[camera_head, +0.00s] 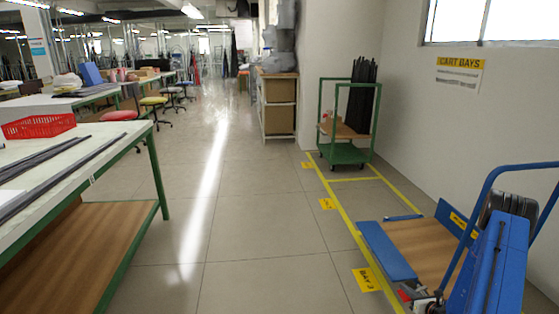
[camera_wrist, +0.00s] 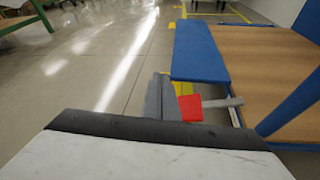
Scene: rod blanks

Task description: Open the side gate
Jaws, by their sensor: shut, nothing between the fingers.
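The blue side gate (camera_head: 386,250) is a low panel along the left side of the blue cart's wooden deck (camera_head: 432,252). The gate (camera_wrist: 200,52) also shows in the wrist view, ahead and right of my gripper. Near its close end is a red piece (camera_wrist: 190,108) with a grey bar (camera_wrist: 222,102) reaching right toward the deck (camera_wrist: 270,65). My gripper (camera_wrist: 160,98) is shut and empty, its grey fingers just left of the red piece. I cannot tell whether they touch. The red piece also shows in the head view (camera_head: 404,295).
Yellow floor lines and bay labels (camera_head: 366,279) run beside the cart. A green cart (camera_head: 345,154) stands farther back by the wall. A workbench (camera_head: 125,140) with a red basket (camera_head: 39,126) is on the left. The aisle between is clear.

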